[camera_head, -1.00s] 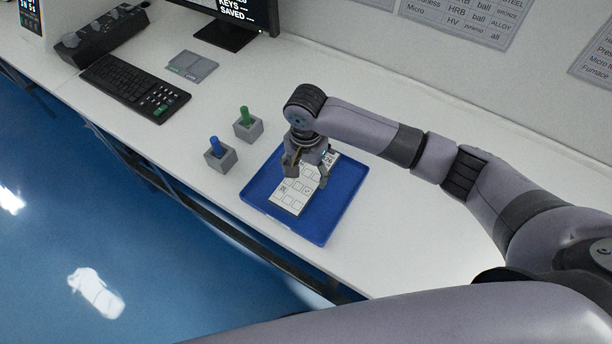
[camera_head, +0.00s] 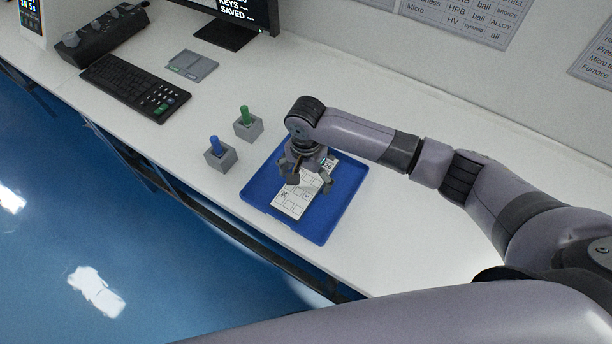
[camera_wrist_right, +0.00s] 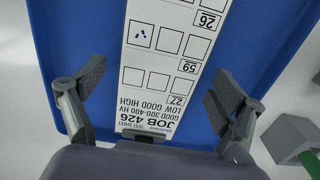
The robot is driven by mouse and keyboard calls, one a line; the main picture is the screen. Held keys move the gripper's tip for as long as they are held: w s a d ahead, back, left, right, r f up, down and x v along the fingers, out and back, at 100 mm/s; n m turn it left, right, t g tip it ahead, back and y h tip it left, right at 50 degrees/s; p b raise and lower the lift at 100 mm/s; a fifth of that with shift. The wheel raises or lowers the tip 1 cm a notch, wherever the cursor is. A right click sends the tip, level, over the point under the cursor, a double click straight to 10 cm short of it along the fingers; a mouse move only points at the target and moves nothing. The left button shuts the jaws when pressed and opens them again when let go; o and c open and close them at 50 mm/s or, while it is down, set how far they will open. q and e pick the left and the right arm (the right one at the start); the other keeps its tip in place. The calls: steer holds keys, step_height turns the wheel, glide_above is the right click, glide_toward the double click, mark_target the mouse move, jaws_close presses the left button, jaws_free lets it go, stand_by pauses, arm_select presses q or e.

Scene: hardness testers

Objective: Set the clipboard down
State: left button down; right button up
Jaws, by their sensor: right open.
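The clipboard (camera_head: 291,203), with a white printed sheet marked JOB 426, lies flat in the blue tray (camera_head: 318,236). In the right wrist view the clipboard (camera_wrist_right: 168,70) runs up the middle of the picture, its dark clip close to my gripper's base. My right gripper (camera_head: 305,186) is over the clip end of the clipboard and hides part of it. In the right wrist view my right gripper (camera_wrist_right: 157,88) is open, one finger on each side of the clipboard, with gaps between fingers and sheet. My left gripper is not in view.
Two grey blocks, one with a blue peg (camera_head: 215,146) and one with a green peg (camera_head: 246,115), stand left of the tray. A keyboard (camera_head: 134,87), a grey flat pad (camera_head: 192,65) and a monitor (camera_head: 236,15) are farther back. The table's front edge runs close to the tray.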

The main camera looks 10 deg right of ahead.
mark_target(306, 182)
steer(key=shift+r, duration=0.1)
step_height(306, 182, up, 12)
stand_by(0.5)
steer(key=shift+s, duration=0.1)
stand_by(0.4)
